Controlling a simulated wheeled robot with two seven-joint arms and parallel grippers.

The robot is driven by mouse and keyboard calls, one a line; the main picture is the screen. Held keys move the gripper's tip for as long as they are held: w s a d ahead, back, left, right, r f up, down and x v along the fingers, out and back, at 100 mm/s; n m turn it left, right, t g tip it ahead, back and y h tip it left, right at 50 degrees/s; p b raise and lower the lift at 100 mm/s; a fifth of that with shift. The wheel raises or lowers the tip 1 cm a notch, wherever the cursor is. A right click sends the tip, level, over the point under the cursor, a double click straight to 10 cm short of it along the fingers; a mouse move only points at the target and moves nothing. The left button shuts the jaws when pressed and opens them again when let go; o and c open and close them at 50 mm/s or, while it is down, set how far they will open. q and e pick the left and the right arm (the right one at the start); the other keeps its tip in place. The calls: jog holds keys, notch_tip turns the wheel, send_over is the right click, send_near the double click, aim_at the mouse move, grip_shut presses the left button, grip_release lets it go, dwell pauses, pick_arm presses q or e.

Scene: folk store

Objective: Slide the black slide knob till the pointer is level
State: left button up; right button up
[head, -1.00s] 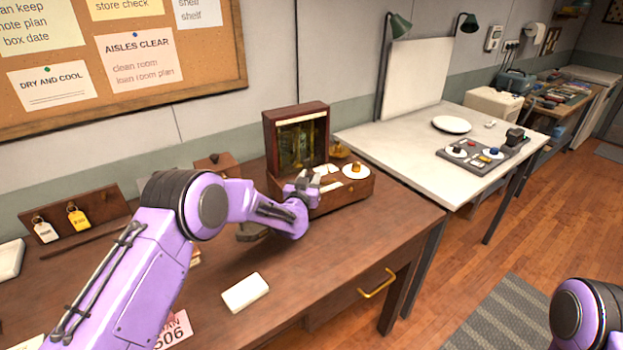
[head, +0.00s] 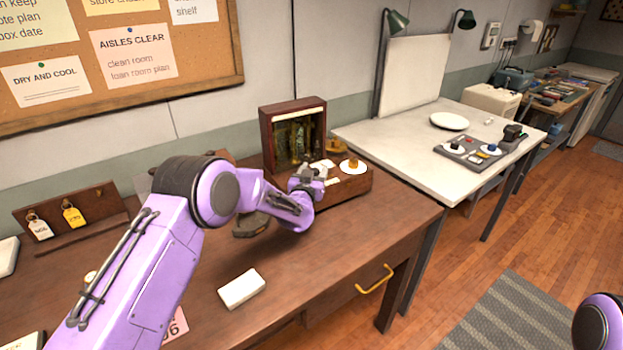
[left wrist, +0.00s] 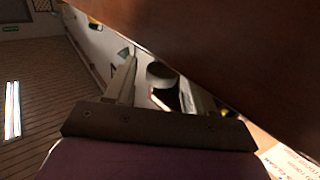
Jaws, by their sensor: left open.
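A wooden box (head: 345,192) with an upright framed case (head: 293,133) of brass-coloured parts stands on the brown desk. Its low front part carries an orange knob (head: 351,163) on a white disc and white labels. My left gripper (head: 308,176) is at the left of this front part and covers some of it. In the left wrist view, a dark round-topped knob (left wrist: 161,74) shows between the spread fingers of my left gripper (left wrist: 152,82). I cannot tell if they touch it. The pointer cannot be made out. My right gripper is out of view.
A white block (head: 241,288) lies on the desk front. A key board (head: 72,217) with tags stands at the left. The desk's front right is clear.

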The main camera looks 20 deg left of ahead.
pick_arm(q)
jog(key=s+d+b, duration=0.1)
jog(key=s+b, duration=0.1)
jog(key=s, duration=0.8)
jog(key=shift+b, duration=0.3)
